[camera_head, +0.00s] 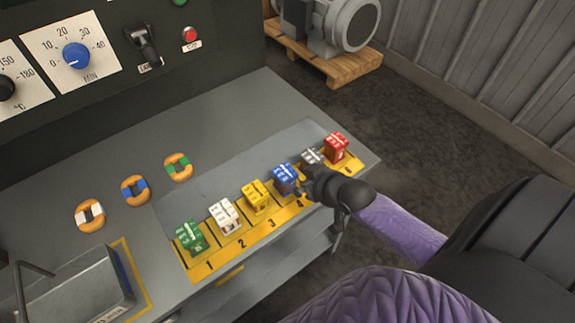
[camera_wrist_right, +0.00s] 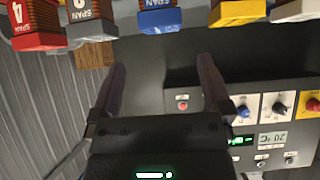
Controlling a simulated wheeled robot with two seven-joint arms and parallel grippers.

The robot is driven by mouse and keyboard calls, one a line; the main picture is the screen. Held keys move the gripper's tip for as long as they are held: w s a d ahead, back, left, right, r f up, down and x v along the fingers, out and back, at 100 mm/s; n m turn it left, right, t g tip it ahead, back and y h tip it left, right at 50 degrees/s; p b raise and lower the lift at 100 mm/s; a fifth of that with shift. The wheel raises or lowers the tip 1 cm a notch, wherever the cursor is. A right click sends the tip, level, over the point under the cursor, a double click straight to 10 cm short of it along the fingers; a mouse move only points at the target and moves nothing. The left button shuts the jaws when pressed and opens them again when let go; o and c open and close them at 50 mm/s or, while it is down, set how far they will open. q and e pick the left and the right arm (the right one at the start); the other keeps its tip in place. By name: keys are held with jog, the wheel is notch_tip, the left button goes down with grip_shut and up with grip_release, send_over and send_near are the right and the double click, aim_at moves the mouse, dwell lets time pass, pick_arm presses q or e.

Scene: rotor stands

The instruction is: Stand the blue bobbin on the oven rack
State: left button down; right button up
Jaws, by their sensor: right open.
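The blue bobbin (camera_head: 284,174), a block with a blue end and white lettering, stands at place 4 on the yellow numbered strip. In the wrist view its blue end (camera_wrist_right: 160,19) is at the top, beyond and roughly between the fingers, with brown winding behind it. My right gripper (camera_head: 305,186) is beside it, to its right in the head view. The gripper also shows in the wrist view (camera_wrist_right: 162,64), open and empty, with its fingers apart from the bobbin. My left gripper is not in view. I cannot identify the oven rack for certain.
Green (camera_head: 191,237), white (camera_head: 224,217), yellow (camera_head: 257,196), grey (camera_head: 311,158) and red (camera_head: 335,147) bobbins share the strip. Three banded rings, one blue-banded (camera_head: 135,189), lie on the bench (camera_head: 130,145). A metal box (camera_head: 85,288) is at lower left; a control panel (camera_head: 130,60) stands behind.

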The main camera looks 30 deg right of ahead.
aim_at(286, 173)
jog(key=b+x, duration=0.3)
jog(key=x, duration=0.5)
jog(key=shift+f+b, duration=0.3)
jog(key=shift+w+f, duration=0.1)
jog(key=shift+w, duration=0.2)
jog(key=c, duration=0.4)
grip_shut()
